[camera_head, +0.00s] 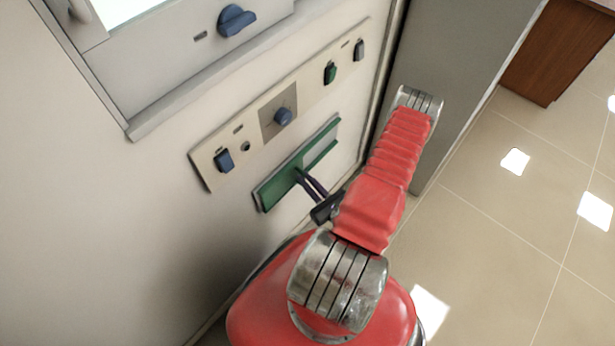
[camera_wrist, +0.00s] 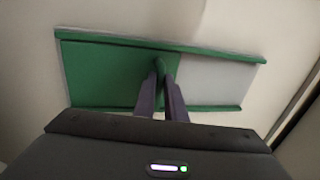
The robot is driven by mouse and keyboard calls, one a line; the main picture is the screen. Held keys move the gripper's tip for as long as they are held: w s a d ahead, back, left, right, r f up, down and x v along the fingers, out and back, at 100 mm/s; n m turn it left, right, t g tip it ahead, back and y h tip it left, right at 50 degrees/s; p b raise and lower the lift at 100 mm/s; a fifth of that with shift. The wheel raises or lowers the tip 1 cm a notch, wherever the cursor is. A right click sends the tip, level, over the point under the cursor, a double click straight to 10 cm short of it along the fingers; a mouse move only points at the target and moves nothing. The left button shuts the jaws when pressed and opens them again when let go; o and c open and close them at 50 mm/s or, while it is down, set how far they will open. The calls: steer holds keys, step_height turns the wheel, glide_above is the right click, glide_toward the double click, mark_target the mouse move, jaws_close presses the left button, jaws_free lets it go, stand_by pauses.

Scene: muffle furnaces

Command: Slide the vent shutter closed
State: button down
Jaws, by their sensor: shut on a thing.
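The vent shutter (camera_head: 278,190) is a green plate in a green-railed frame low on the furnace front. In the wrist view the green shutter (camera_wrist: 100,75) covers the left part of the frame, and a pale grey area (camera_wrist: 212,78) shows at the right between the rails. My gripper (camera_wrist: 160,80) is shut on the shutter's small green knob (camera_wrist: 160,66) near the plate's right edge. In the head view my gripper (camera_head: 301,175) reaches the shutter from the lower right; the knob is hidden there by the fingers.
The furnace door with a blue latch knob (camera_head: 237,21) is higher up. A grey side panel (camera_head: 432,70) stands at the right, and open tiled floor (camera_head: 500,215) lies beyond.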

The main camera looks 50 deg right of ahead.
steer(key=shift+a, duration=0.4)
steer(key=c, duration=2.1)
jaws_free()
steer(key=shift+o, duration=1.4)
steer(key=shift+d, duration=0.1)
steer(key=shift+s, duration=0.2)
steer(key=s+a, duration=0.2)
steer(key=s, duration=1.1)
steer(key=shift+s, duration=0.15)
steer(key=shift+a, duration=0.1)
